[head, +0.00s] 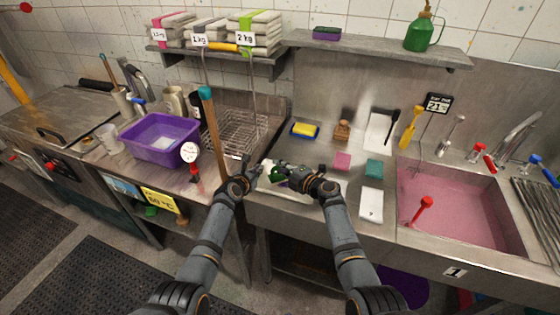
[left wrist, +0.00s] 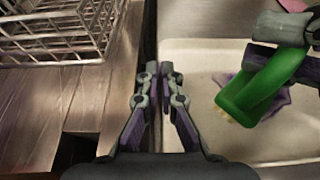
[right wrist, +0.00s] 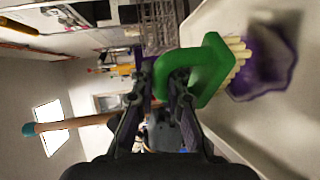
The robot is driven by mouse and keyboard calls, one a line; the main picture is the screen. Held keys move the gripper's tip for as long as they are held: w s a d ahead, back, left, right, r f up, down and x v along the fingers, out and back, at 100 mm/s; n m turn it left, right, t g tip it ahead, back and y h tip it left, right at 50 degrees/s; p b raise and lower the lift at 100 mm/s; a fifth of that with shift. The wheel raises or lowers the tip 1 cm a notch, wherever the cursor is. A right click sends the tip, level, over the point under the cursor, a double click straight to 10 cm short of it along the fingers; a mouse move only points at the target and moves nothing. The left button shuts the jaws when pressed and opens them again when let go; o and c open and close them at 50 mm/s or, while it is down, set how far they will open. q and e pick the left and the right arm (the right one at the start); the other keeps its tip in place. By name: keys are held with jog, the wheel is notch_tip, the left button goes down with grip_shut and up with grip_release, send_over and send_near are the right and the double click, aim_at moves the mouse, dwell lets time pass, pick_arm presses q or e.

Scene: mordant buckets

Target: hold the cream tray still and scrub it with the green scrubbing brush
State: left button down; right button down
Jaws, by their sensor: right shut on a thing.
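The cream tray (left wrist: 198,62) lies on the steel counter, with a purple stain (right wrist: 272,62) on its floor. My right gripper (right wrist: 158,75) is shut on the green scrubbing brush (right wrist: 203,65). The brush's pale bristles are at the stain; I cannot tell whether they press on it. The brush also shows in the left wrist view (left wrist: 262,92). My left gripper (left wrist: 158,70) is at the tray's left rim with its fingers close together. Whether they pinch the rim is unclear. In the head view both grippers hide much of the tray.
A wire rack (head: 238,130) and a purple tub (head: 160,137) stand to the left. A wooden-handled tool (head: 213,125) rises close to my left gripper. Pink (head: 342,160) and teal (head: 374,168) blocks lie behind to the right. The pink-filled sink (head: 455,205) is further right.

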jog(key=d, duration=0.2)
jog(key=s+d, duration=0.1)
jog(key=d, duration=0.1)
jog(key=shift+s, duration=0.1)
jog(key=shift+w+a, duration=0.3)
jog(key=shift+a, duration=0.75)
jog(key=shift+w+a, duration=0.25)
jog(key=shift+a, duration=0.8)
jog(key=shift+w+d+f, duration=0.15)
jog(key=shift+w+d, duration=0.1)
jog(key=shift+w, duration=0.05)
jog(key=shift+s+d, duration=0.3)
jog(key=shift+d, duration=0.65)
jog(key=shift+s+d, duration=0.3)
jog(key=shift+d, duration=0.6)
jog(key=shift+w+a, duration=0.3)
jog(key=shift+a, duration=0.7)
jog(key=shift+w+a, duration=0.25)
jog(key=shift+a, duration=0.7)
notch_tip(320, 180, up, 2)
jog(key=shift+w+r, duration=0.15)
jog(key=shift+r, duration=3)
jog(key=shift+s+f, duration=0.1)
jog(key=shift+s, duration=0.25)
